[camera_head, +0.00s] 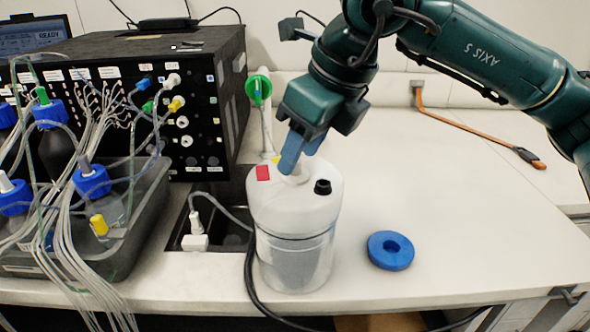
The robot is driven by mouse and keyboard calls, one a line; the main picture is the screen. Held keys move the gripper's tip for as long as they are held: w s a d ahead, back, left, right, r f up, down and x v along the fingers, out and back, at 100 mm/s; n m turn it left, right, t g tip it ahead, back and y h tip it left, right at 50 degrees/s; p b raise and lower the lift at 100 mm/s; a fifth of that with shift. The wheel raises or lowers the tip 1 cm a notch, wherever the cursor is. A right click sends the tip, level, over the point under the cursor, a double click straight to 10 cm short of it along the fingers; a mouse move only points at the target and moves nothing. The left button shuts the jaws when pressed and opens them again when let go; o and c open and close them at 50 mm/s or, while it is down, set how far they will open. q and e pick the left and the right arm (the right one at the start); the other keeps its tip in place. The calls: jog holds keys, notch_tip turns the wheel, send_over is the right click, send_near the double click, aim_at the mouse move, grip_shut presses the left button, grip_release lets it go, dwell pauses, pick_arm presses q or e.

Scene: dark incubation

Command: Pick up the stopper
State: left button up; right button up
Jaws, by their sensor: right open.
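A white cylindrical container (296,218) stands on the bench near the front. A small white raised piece (295,178) on its top, likely the stopper, is partly hidden by my right gripper. My right gripper (301,152) points down at this piece with its blue fingers apart. I cannot tell whether the fingers touch it. A small black cap (322,187) sits on the container's top, to the right of the fingers. A blue ring (390,250) with a hole in its middle lies flat on the bench to the right. My left gripper is not in view.
A black instrument box (170,110) with several tubes stands at the back left. A dark tray (150,205) of blue-capped bottles is at the left. A black cable (250,275) runs down beside the container. The bench (480,225) is mostly clear on the right.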

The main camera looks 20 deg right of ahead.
jog(key=shift+x, duration=0.9)
jog(key=shift+c, duration=0.2)
grip_shut()
